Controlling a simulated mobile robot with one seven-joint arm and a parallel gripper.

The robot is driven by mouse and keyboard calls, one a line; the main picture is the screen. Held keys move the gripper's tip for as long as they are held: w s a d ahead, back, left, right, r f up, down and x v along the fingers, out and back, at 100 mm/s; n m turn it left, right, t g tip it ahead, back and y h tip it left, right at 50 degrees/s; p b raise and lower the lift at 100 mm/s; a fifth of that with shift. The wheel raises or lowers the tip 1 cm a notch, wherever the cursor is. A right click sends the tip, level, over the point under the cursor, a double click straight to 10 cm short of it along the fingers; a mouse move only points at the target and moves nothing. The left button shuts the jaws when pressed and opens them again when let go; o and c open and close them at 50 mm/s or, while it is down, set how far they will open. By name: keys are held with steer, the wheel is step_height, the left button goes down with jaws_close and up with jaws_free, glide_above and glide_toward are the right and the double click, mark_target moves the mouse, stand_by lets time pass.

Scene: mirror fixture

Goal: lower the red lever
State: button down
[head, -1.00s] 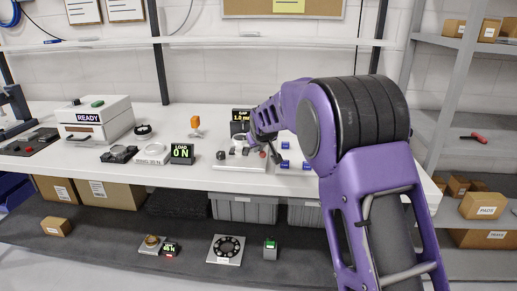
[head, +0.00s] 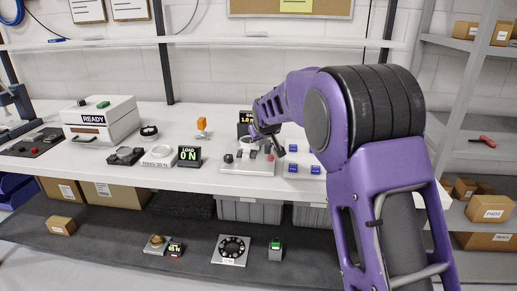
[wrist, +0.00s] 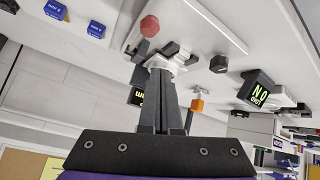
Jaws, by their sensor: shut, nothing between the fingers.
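The red lever's knob (wrist: 149,26) shows at the top of the wrist view, beside small grey and white parts of the mirror fixture (wrist: 190,22). In the head view the red knob (head: 270,157) is small, at the right of the fixture's white plate (head: 247,169). A black knob (wrist: 218,64) stands at the fixture's other end. My gripper (wrist: 161,66) is shut and empty, its fingertips close to the fixture's middle parts, just short of the red knob in the picture. I cannot tell whether they touch anything. In the head view my gripper (head: 279,150) is small and dark above the plate.
A dark display (head: 245,120) stands behind the fixture. Several blue blocks (head: 293,168) lie to its right, and the "LOAD 0 N" display (head: 190,156) is to its left. An orange-topped piece (head: 202,127) stands behind left. The white bench front is mostly clear.

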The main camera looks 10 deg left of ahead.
steer(key=s+d, duration=0.1)
steer(key=s, duration=0.8)
steer(key=shift+s+d+r+b, duration=0.2)
steer(key=shift+d+r+b, duration=0.1)
steer(key=shift+b, duration=0.05)
steer(key=shift+r, duration=0.1)
